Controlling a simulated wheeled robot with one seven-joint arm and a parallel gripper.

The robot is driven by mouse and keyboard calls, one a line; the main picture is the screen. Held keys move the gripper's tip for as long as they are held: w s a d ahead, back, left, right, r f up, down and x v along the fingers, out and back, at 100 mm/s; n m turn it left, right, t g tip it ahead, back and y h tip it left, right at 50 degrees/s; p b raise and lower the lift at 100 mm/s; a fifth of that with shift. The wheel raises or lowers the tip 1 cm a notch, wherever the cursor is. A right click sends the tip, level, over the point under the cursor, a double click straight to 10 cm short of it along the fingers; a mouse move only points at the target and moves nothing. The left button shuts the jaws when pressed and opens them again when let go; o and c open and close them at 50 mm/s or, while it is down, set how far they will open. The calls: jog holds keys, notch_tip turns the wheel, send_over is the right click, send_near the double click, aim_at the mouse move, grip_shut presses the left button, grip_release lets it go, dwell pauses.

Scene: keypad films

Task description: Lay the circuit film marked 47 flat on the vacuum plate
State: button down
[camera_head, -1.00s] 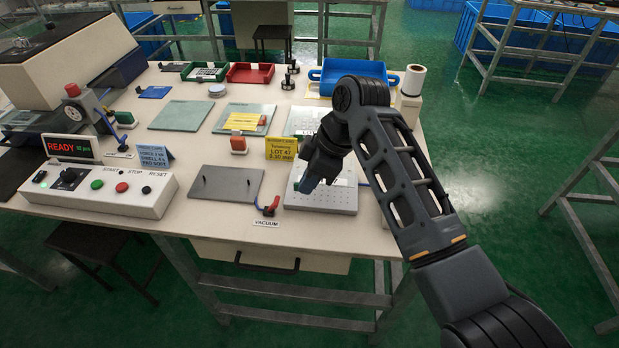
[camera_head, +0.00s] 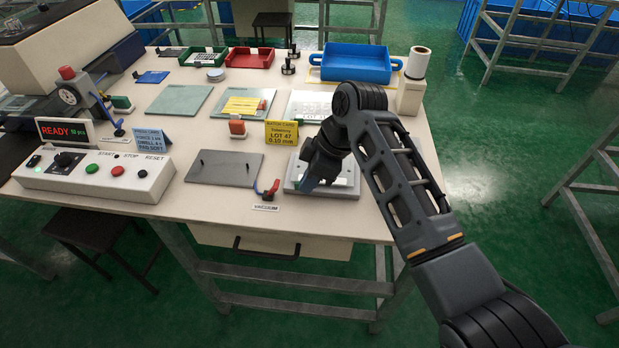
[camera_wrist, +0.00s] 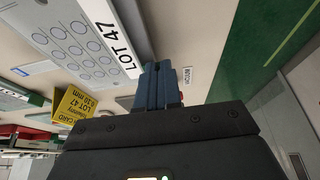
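The circuit film marked LOT 47 (camera_wrist: 108,32) fills the upper left of the wrist view, with rows of round circles and a white label strip. The vacuum plate (camera_head: 349,192), a light grey slab near the table's front right, lies under the film (camera_head: 345,181) in the head view. My gripper (camera_head: 309,186) is low over the plate's left front part. In the wrist view my gripper's blue fingers (camera_wrist: 159,72) are close together at the film's label edge and look shut on it; the exact pinch is hidden. Whether the whole film touches the plate cannot be told.
A red-handled valve (camera_head: 270,190) by the VACUUM label stands left of the plate. A yellow LOT 47 card (camera_head: 282,133) stands behind it. A grey plate with two pins (camera_head: 222,170) and the control box (camera_head: 95,176) are further left. A blue tray (camera_head: 356,63) is at the back.

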jog(key=shift+f, duration=0.4)
dwell(0.3)
jog(key=c, duration=1.2)
grip_release()
jog(key=shift+c, duration=0.2)
jog(key=shift+r, duration=0.1)
jog(key=v, duration=0.7)
jog(key=shift+d+r+b, duration=0.2)
jog(key=shift+r+b, duration=0.1)
jog(key=shift+b, duration=0.05)
